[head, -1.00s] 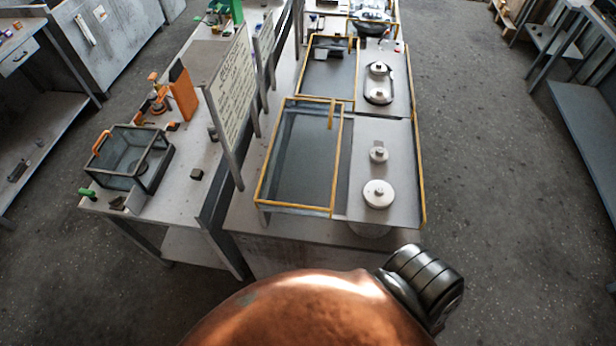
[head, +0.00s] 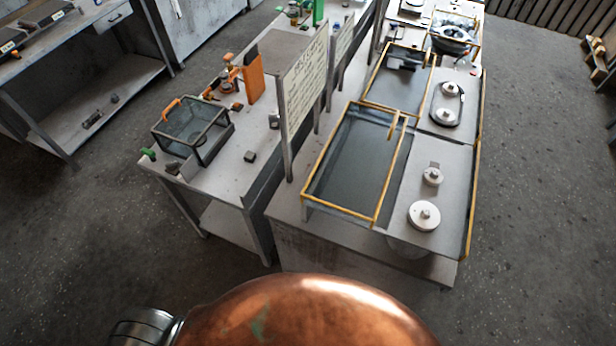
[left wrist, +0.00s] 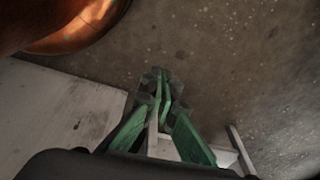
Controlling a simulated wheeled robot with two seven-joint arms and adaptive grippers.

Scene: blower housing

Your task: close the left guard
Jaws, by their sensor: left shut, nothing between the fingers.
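A large yellow-framed clear panel (head: 392,172) lies over a dark well at the near end of the right bench. A smaller yellow-framed panel (head: 383,63) is behind it. On the left bench stands a dark-framed clear box-shaped cover (head: 216,143) with an orange handle. I cannot tell which of these is the left guard. My left gripper (left wrist: 161,78) shows only in the left wrist view, with green fingers; it is shut and empty, above the floor beside a pale surface. It is apart from any guard I can see. My right gripper is in no view.
Round pale metal parts (head: 424,215) sit on the right bench beside the near panel. A sign board (head: 306,85) stands between the benches. An orange block (head: 254,78) stands on the left bench. Open floor (head: 90,240) lies at the left and front.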

